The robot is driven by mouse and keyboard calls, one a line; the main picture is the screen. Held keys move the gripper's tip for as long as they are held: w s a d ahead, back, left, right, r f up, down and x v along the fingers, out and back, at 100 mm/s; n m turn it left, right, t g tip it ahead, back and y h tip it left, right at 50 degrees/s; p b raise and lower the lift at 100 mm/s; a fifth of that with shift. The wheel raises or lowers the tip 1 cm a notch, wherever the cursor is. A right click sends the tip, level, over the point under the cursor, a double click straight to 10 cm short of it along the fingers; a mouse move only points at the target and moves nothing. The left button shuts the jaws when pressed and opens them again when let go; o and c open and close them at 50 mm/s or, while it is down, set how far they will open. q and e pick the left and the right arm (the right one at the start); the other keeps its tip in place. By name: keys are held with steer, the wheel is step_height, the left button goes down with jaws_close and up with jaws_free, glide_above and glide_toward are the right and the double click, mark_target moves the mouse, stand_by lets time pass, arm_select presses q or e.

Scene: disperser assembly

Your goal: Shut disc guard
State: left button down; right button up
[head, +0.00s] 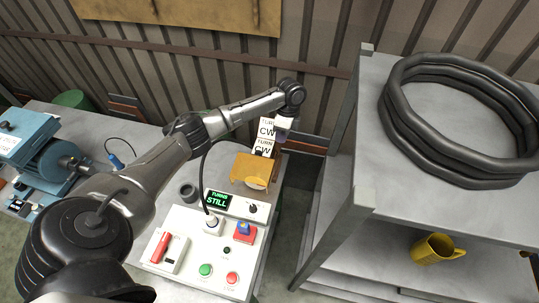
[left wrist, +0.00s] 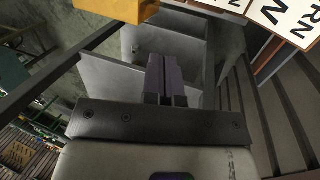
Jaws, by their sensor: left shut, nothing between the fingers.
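An orange-brown guard (head: 251,168) stands at the back of the bench, behind the control panel. A pale round piece (head: 257,184) shows at its front; I cannot tell whether this is the disc. An orange part also shows at the top edge of the left wrist view (left wrist: 116,8). My left gripper (head: 281,136) hangs behind and to the right of the guard, beside the "TURN CW" signs. Its dark fingers are together and empty in the left wrist view (left wrist: 163,80). I see no contact with the guard. My right gripper is out of view.
The white control panel (head: 190,225) has a display reading "TURNS STILL", a knob and several buttons. "TURN CW" signs (head: 265,130) stand beside my gripper. A grey shelf (head: 330,225) at right holds black hose coils (head: 450,120) and a yellow mug (head: 432,249). A blue machine (head: 55,160) stands left.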

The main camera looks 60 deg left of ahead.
arm_select(q)
steer(key=a+r, duration=0.4)
steer(key=a, duration=0.1)
steer(key=s+d+f+h+p, duration=0.1)
steer(key=s+d+f+p, duration=0.2)
steer(key=f, duration=0.6)
steer(key=shift+s+d+f+n+p, duration=0.25)
steer(key=shift+s+d+n+p, duration=0.1)
steer(key=shift+s+d, duration=0.45)
